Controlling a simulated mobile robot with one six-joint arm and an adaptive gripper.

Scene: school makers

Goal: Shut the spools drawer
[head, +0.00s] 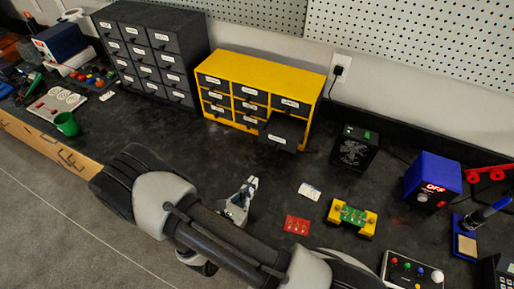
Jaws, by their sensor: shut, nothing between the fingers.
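The yellow drawer cabinet (262,67) stands on the dark bench near the back wall, with rows of dark drawers bearing white labels. Its bottom right drawer (283,130) is pulled out toward the front, and its label is too small to read. The inside of this drawer looks dark, and I cannot tell what lies in it. The other drawers of the yellow cabinet look shut. My gripper (248,187) is shut and empty, in front of the open drawer and a little to its left, apart from it.
A dark drawer cabinet (150,48) stands left of the yellow one. A black box (354,149) stands right of the open drawer. A white card (309,191), a red card (297,225) and a yellow holder with a green board (352,217) lie in front. A green mug (66,124) stands left.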

